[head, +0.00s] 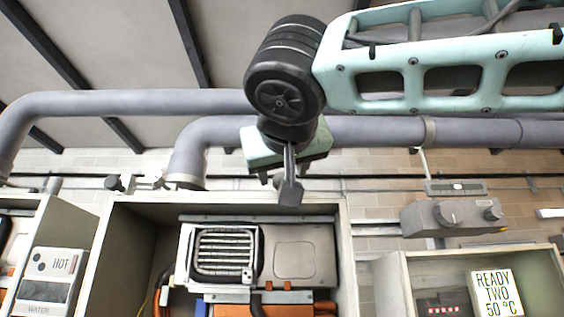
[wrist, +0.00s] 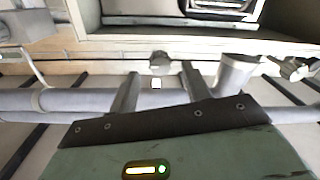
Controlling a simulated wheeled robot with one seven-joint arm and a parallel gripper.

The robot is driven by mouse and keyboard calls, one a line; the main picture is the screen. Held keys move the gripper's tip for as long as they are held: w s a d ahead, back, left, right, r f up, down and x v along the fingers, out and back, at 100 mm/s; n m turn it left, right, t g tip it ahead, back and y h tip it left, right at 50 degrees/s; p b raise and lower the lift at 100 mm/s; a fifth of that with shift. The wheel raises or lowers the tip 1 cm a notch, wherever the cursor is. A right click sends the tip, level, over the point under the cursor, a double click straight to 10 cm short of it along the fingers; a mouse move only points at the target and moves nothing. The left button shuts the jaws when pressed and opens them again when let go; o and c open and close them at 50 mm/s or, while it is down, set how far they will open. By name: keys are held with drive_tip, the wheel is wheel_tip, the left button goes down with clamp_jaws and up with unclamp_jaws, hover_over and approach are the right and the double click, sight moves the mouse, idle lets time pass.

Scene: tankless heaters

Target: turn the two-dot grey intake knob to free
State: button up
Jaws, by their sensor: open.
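My gripper (head: 284,186) hangs in front of the wall above the middle cabinet in the head view. Its two fingers stand apart with nothing between them in the wrist view (wrist: 160,92). A small round grey knob (wrist: 159,62) shows on the wall beyond the fingertips, between them in the picture, with a small white plate (wrist: 156,83) beside it. My gripper looks apart from it. In the head view my gripper and arm hide that spot. Other knobs show: a dark one (head: 115,183) at left and a grey one (head: 447,214) at right. I cannot make out dots on any knob.
The open middle cabinet (head: 345,255) holds a heater with a grille (head: 222,252). Thick grey pipes (head: 120,103) run along the wall, one bending down by the cabinet. A grey box (head: 425,219) is at right, above a cabinet with a "READY TWO 50 °C" sign (head: 497,293).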

drive_tip(key=shift+w+p, duration=0.6)
drive_tip(key=shift+w, duration=0.95)
drive_tip(key=c, duration=1)
